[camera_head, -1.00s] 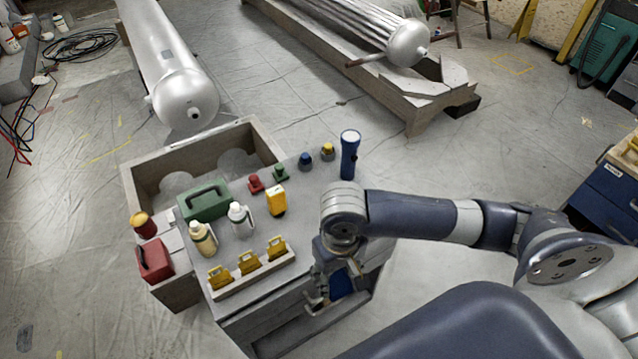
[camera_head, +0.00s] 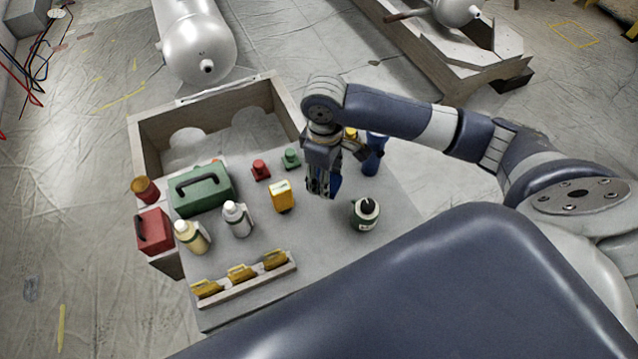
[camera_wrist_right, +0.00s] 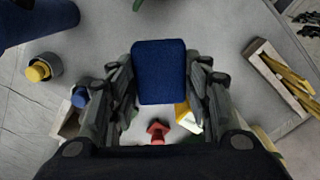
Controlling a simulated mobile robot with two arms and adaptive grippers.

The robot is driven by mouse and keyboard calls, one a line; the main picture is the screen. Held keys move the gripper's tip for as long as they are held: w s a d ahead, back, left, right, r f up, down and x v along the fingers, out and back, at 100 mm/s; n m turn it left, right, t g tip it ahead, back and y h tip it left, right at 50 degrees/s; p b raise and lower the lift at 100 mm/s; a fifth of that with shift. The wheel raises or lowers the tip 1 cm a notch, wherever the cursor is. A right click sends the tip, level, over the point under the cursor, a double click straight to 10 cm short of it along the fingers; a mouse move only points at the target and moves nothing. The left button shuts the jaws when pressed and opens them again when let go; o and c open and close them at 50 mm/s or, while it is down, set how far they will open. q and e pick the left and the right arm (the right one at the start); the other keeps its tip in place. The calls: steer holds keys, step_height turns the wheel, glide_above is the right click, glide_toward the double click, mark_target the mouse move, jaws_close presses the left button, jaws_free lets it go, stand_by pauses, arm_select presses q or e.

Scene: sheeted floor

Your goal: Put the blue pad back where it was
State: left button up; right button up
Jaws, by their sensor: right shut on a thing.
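The blue pad (camera_wrist_right: 160,72) is held between the two fingers of my right gripper (camera_wrist_right: 160,85) in the right wrist view. In the head view my right gripper (camera_head: 321,192) points down over the grey bench top (camera_head: 322,240), and only a small part of the blue pad (camera_head: 335,184) shows beside its fingers. The pad appears above the surface; its exact height is unclear. My left gripper is not in view.
Near the gripper stand a dark green jar (camera_head: 365,215), a yellow meter (camera_head: 282,196) and a blue flashlight (camera_head: 374,155). Further left are white bottle (camera_head: 236,219), green case (camera_head: 203,190), red box (camera_head: 154,231) and yellow-tag rack (camera_head: 242,276). Bare bench lies right of the rack.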

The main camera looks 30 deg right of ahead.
steer(key=w+f+n, duration=0.1)
steer(key=f, duration=0.1)
steer(key=w+d+f+n+b, duration=0.1)
steer(key=w+f+n, duration=0.1)
steer(key=w+d+f+n, duration=0.1)
steer(key=w+f+n, duration=0.1)
steer(key=shift+w, duration=0.2)
step_height(320, 180, down, 4)
steer(key=shift+f, duration=0.1)
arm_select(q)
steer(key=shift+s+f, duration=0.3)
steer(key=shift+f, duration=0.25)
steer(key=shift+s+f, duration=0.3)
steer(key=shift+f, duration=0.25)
arm_select(e)
steer(key=o, duration=0.9)
steer(key=shift+f, duration=0.1)
steer(key=shift+o, duration=0.2)
arm_select(q)
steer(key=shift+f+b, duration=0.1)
steer(key=shift+b, duration=0.2)
arm_select(e)
step_height(320, 180, up, 12)
